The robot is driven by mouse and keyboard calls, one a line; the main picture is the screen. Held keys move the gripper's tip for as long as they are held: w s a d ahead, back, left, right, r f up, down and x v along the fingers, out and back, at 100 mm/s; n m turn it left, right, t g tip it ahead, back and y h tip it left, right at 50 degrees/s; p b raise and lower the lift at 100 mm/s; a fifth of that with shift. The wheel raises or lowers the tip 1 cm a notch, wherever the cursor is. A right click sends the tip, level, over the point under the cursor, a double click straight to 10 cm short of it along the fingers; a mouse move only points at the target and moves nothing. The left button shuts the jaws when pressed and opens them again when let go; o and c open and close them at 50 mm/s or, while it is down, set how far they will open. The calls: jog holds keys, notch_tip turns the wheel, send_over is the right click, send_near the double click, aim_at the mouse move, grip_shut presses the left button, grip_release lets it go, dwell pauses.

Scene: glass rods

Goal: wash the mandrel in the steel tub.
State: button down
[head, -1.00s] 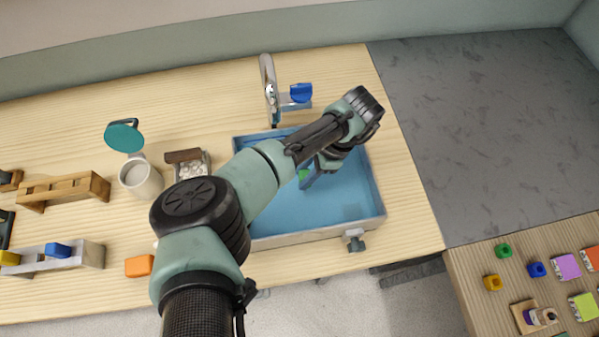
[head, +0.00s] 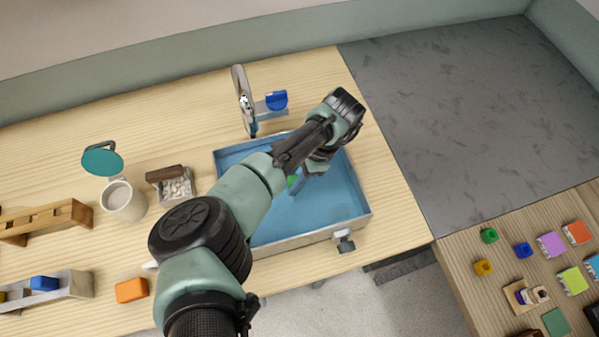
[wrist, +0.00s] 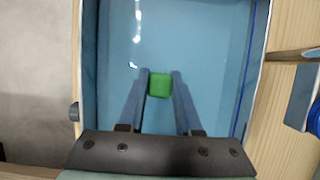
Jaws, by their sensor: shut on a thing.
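The steel tub (head: 366,198) stands on the wooden bench and holds blue water; it fills most of the wrist view (wrist: 89,60). My gripper (wrist: 160,78) is over the tub, its fingers pointing down toward the water. It is shut on the green block-shaped end of the mandrel (wrist: 159,85), which sits between the two fingertips. In the head view the green end (head: 292,181) shows as a small patch beside my fingers. The mandrel's rod is hidden, so I cannot tell how deep it reaches.
A tap (head: 242,98) and a blue-topped fitting (head: 276,100) stand behind the tub. A white mug (head: 122,203), a tray of pale pebbles (head: 177,186) and an orange block (head: 131,290) are to its left. A valve (head: 344,240) juts from the tub's front. The bench right of the tub is clear.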

jog(key=s+a+r+p+v, duration=0.1)
jog(key=a+p+v, duration=0.1)
jog(key=p+v, duration=0.8)
jog(key=shift+w+d+r, duration=0.25)
jog(key=shift+r, duration=0.15)
dwell(1.4)
dwell(0.4)
notch_tip(320, 180, up, 5)
jog(key=p, duration=0.4)
jog(key=shift+p, duration=0.35)
